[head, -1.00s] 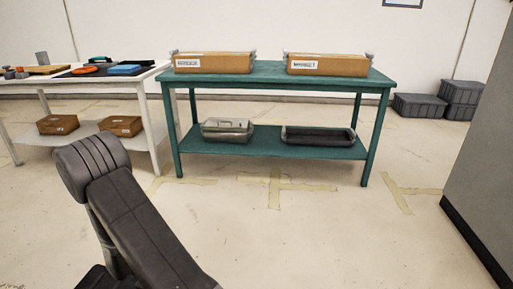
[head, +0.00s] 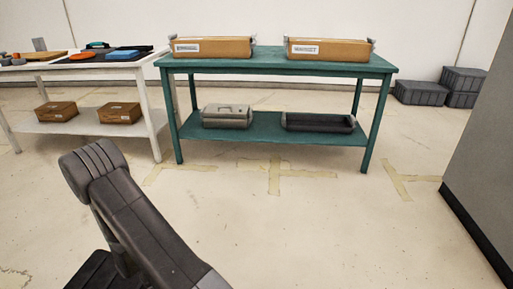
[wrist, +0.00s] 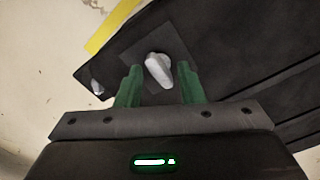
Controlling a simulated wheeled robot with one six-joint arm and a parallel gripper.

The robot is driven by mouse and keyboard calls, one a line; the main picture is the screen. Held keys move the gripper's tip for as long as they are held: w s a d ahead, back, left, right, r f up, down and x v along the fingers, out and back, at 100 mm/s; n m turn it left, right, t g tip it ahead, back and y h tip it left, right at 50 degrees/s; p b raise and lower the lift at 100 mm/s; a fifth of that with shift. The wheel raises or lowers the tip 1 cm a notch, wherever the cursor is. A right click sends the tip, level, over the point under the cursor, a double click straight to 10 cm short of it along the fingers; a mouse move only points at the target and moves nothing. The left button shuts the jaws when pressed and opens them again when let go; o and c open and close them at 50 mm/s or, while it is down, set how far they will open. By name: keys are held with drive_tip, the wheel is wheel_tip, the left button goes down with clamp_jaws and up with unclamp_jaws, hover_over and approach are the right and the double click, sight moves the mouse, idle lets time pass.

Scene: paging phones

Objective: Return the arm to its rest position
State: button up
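My arm (head: 140,215) is folded at the lower left of the head view, its dark elbow raised and the forearm sloping down to the right. My gripper is outside the head view. In the wrist view my gripper (wrist: 158,78) shows two green fingers set apart, with no held object that I can make out. A pale grey knob-like piece (wrist: 159,70) on a dark panel appears between and beyond the fingertips. I cannot tell its distance from them.
A green table (head: 280,62) ahead carries two brown boxes, (head: 212,47) and (head: 328,49). A white table (head: 60,66) stands at left, and dark crates (head: 420,93) at back right. A grey block (head: 485,160) edges the right side. The floor (head: 320,225) between is clear.

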drive_tip(key=m+p, duration=0.1)
drive_tip(key=m, duration=0.5)
drive_tip(key=shift+p, duration=0.4)
